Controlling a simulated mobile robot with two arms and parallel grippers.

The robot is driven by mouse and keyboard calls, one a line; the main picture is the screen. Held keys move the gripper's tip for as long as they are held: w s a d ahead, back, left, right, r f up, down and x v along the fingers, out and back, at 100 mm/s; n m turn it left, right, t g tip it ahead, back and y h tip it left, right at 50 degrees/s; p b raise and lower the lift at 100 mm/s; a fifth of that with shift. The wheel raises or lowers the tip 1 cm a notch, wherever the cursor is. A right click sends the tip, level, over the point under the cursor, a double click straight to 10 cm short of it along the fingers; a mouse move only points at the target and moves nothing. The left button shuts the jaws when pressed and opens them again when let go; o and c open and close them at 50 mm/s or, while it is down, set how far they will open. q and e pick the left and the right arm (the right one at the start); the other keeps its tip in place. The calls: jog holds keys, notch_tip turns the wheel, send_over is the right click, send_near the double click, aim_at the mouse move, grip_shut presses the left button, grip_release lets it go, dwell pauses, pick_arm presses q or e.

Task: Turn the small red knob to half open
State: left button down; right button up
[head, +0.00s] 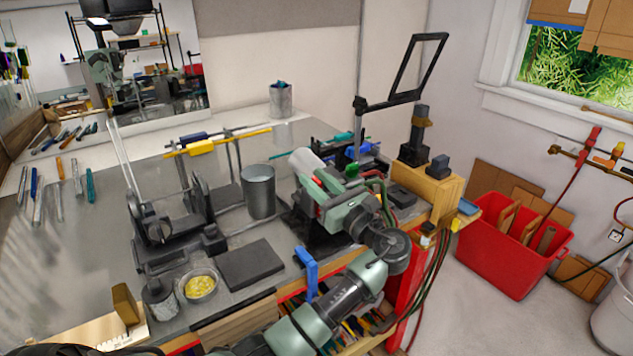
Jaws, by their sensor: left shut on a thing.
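A bench torch with a pale barrel (306,165) stands at the right part of the bench, with red and green hoses behind it. The small red knob (318,186) shows as a little red patch beside the barrel, mostly covered by my left gripper. My left gripper (312,192) reaches in from the lower right of the torch and is shut on the red knob. Its fingertips are small and partly hidden, and the knob's angle cannot be read. A green part (350,171) shows just right of the barrel. My right gripper is not in view.
A metal can (258,191), a dark block (249,263) and a bowl of yellow bits (199,285) stand left of the torch. A wooden box (430,188) and a black frame stand close behind my wrist.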

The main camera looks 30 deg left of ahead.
aim_at(321, 185)
pick_arm(q)
jog(key=c, duration=1.5)
grip_release()
jog(key=b+v, duration=0.3)
jog(key=v, duration=0.3)
jog(key=shift+s+d+f, duration=0.1)
jog(key=shift+d+f, duration=0.1)
jog(key=shift+d, duration=0.2)
jog(key=shift+s+d, duration=0.2)
jog(key=shift+d, duration=0.3)
